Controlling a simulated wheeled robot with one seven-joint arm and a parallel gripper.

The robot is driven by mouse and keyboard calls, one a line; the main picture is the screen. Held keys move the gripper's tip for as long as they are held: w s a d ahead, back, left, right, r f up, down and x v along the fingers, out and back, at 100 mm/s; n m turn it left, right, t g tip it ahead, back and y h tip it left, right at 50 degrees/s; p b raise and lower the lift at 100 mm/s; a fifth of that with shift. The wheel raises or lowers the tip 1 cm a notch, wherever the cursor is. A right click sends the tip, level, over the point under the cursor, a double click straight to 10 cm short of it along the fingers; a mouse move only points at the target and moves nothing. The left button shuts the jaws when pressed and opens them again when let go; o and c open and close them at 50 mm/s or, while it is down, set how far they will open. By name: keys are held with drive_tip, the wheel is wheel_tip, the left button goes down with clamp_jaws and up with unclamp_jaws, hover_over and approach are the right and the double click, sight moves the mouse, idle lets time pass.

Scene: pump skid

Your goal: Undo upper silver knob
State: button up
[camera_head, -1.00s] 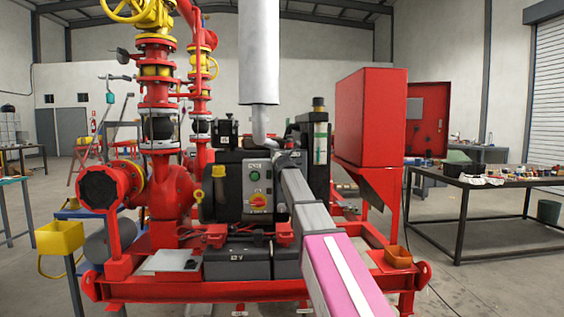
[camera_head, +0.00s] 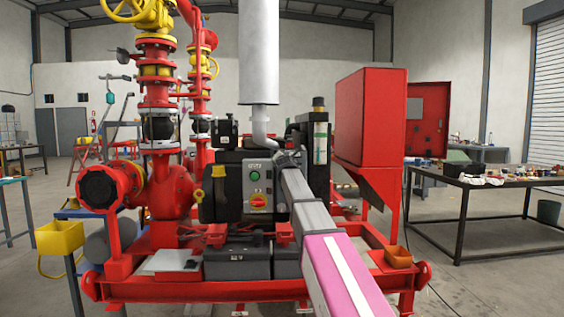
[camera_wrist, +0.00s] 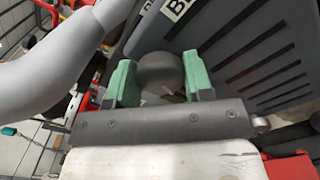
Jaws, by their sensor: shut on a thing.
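In the wrist view, a round grey knob (camera_wrist: 160,72) sits between the two green fingers of my gripper (camera_wrist: 160,82). One finger is on each side of it, and the gripper is shut on it. The lower part of the knob is partly hidden by the gripper body. Behind it is a dark ribbed housing (camera_wrist: 245,55) with a white label. In the head view, my arm reaches to the engine beside the control panel (camera_head: 257,188). The knob and fingertips cannot be made out there.
A thick light-grey exhaust pipe (camera_wrist: 45,75) curves close to my gripper on the left of the wrist view. In the head view, a red cabinet (camera_head: 368,118) stands right of my arm, and red pump pipework (camera_head: 165,190) stands left. A workbench (camera_head: 490,182) is at far right.

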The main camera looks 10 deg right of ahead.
drive_tip(key=m, duration=0.4)
drive_tip(key=shift+m, duration=0.3)
drive_tip(key=m, duration=0.3)
drive_tip(key=shift+f+m, duration=0.1)
drive_tip(key=shift+m, duration=0.3)
drive_tip(key=m, duration=0.9)
drive_tip(key=shift+f, duration=0.1)
drive_tip(key=m, duration=0.3)
drive_tip(key=shift+m, duration=0.3)
drive_tip(key=m, duration=0.3)
drive_tip(key=shift+f+m, duration=0.1)
drive_tip(key=shift+m, duration=0.2)
drive_tip(key=m, duration=0.4)
drive_tip(key=shift+a+m, duration=0.1)
drive_tip(key=shift+m, duration=1.8)
